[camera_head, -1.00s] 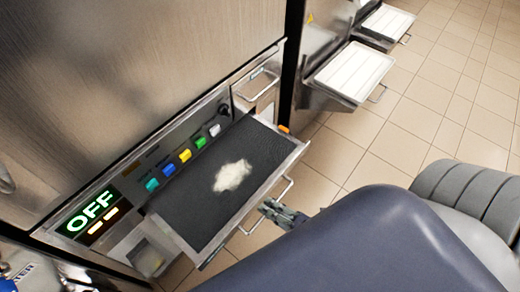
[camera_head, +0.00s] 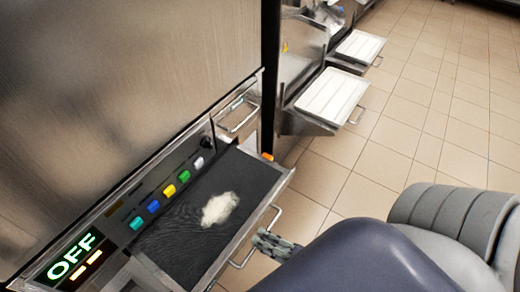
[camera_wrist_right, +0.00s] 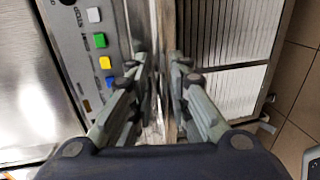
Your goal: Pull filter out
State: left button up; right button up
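The filter (camera_head: 165,232) is a dark mesh in a shallow metal-framed tray, with a white powdery patch (camera_head: 220,208) on it. In the head view it juts out like a drawer below the button panel. A thin bar handle (camera_head: 276,216) runs along its front edge. My right gripper (camera_head: 262,240) is at the middle of this handle. In the right wrist view its two fingers (camera_wrist_right: 165,80) flank a narrow strip, with a small gap. Whether they grip the handle is unclear. My left gripper is out of view.
The machine's panel has several coloured buttons (camera_head: 169,190) and a lit OFF display (camera_head: 71,256). White ridged trays (camera_head: 332,97) on neighbouring machines jut out at the back. The tiled floor (camera_head: 400,130) to the right is clear.

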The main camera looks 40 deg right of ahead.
jog(key=v, duration=1)
jog(key=shift+f, duration=0.1)
notch_tip(320, 180, down, 13)
jog(key=d+m+g+h, duration=0.2)
jog(key=m+h, duration=0.1)
jog(key=m, duration=0.4)
jog(key=s+a+f+m+g, duration=0.1)
jog(key=s+f+m+g, duration=0.3)
jog(key=f, duration=0.3)
jog(key=s+a+f+m+g+h+p, duration=0.1)
jog(key=s+f+m+g, duration=0.2)
jog(key=f, duration=0.5)
jog(key=s+a+f+m+g+h, duration=0.1)
jog(key=s+f+m+g, duration=0.3)
jog(key=s+f, duration=0.3)
jog(key=shift+s+f+m+g, duration=0.2)
jog(key=shift+f+m+g, duration=0.15)
jog(key=shift+m, duration=0.45)
